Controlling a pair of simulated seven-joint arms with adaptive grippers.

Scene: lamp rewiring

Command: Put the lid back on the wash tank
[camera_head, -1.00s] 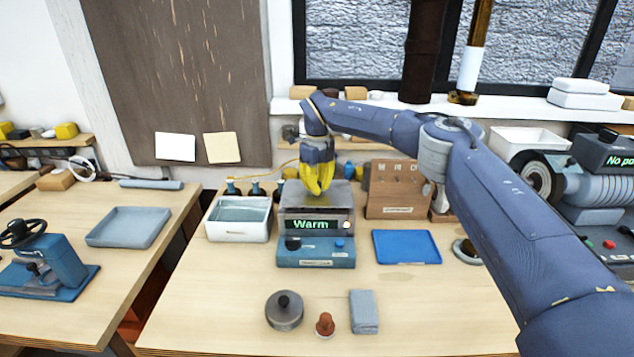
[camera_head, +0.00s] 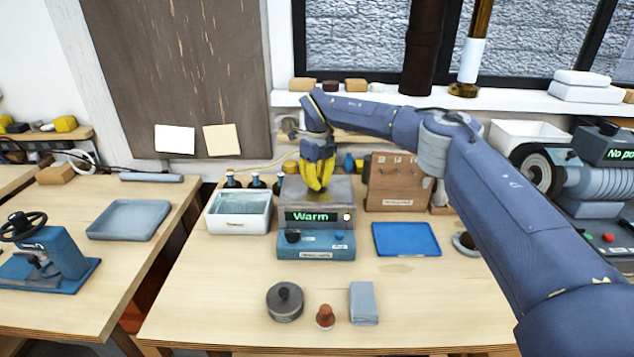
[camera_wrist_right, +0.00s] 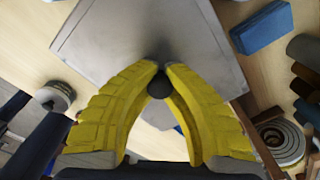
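The wash tank (camera_head: 317,239) is the blue-fronted unit whose display reads "Warm". A flat grey square metal lid (camera_head: 338,190) lies over its top. In the right wrist view the lid (camera_wrist_right: 95,35) fills the upper middle, with a dark knob (camera_wrist_right: 158,86) on it. My right gripper (camera_head: 319,187) points down over the tank. Its yellow fingers close in around the knob, also seen in the right wrist view (camera_wrist_right: 163,68). The frames do not show clearly whether the lid is fully seated. My left gripper is not in view.
A white basin (camera_head: 239,222) of liquid stands left of the tank, dark bottles behind it. A blue tray (camera_head: 405,240) lies to the right, below a wooden box (camera_head: 393,190). A round grey lidded pot (camera_head: 285,303), reddish-brown piece (camera_head: 325,316) and grey block (camera_head: 364,304) stand in front.

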